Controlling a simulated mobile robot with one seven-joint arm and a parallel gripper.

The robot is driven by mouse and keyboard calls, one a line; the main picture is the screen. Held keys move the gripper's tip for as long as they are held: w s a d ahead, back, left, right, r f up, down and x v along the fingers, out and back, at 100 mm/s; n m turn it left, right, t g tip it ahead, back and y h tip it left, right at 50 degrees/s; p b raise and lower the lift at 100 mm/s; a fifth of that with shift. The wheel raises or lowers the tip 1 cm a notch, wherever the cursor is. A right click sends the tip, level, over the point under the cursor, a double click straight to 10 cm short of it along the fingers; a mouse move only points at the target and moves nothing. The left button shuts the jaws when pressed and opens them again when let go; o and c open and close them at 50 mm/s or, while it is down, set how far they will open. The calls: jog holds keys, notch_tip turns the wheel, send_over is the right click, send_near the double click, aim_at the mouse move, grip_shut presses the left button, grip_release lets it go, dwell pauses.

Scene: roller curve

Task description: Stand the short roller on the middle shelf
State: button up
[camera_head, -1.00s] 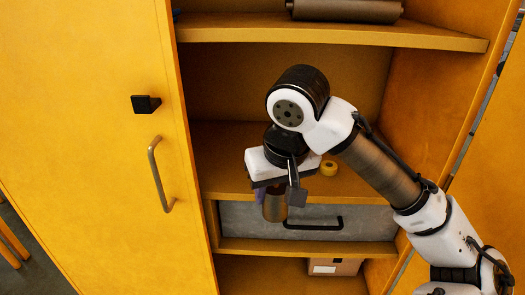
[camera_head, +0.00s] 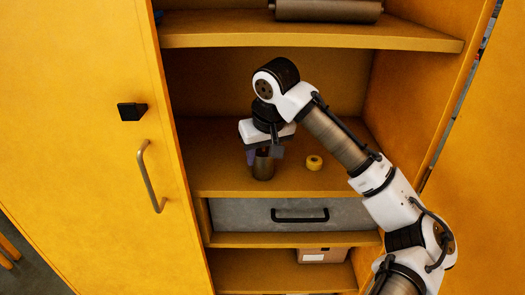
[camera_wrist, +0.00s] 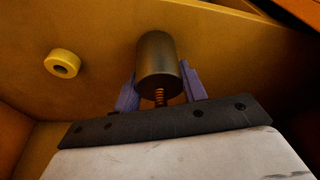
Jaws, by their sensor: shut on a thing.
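The short roller (camera_head: 263,168) is a brownish-grey metal cylinder. My gripper (camera_head: 264,154) is shut on it and holds it upright at the middle shelf (camera_head: 215,178). In the head view the roller's lower end appears at or just above the shelf surface; I cannot tell whether it touches. In the wrist view the roller (camera_wrist: 159,68) sits between the two purple fingers of my gripper (camera_wrist: 158,92), with a copper-coloured spring or threaded end showing near my palm.
A yellow tape-like ring (camera_head: 314,162) lies on the middle shelf to the right of the roller. A longer roller (camera_head: 328,10) lies on the upper shelf (camera_head: 310,38). Below is a grey drawer (camera_head: 240,217) with a black handle. The open cabinet door (camera_head: 80,130) stands at left.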

jog(key=shift+f, duration=0.15)
jog(key=o, duration=1.3)
jog(key=shift+s+r+b, duration=0.15)
jog(key=shift+r+b, duration=0.2)
jog(key=shift+r, duration=0.2)
jog(key=s+d, duration=0.1)
jog(key=s, duration=0.2)
jog(key=s+d+b, duration=0.1)
jog(key=s+d, duration=0.1)
jog(key=s, duration=0.2)
jog(key=s+d+b, duration=0.1)
jog(key=s, duration=0.3)
jog(key=shift+s+d+r, duration=0.1)
jog(key=shift+d+r, duration=0.05)
jog(key=shift+d, duration=0.2)
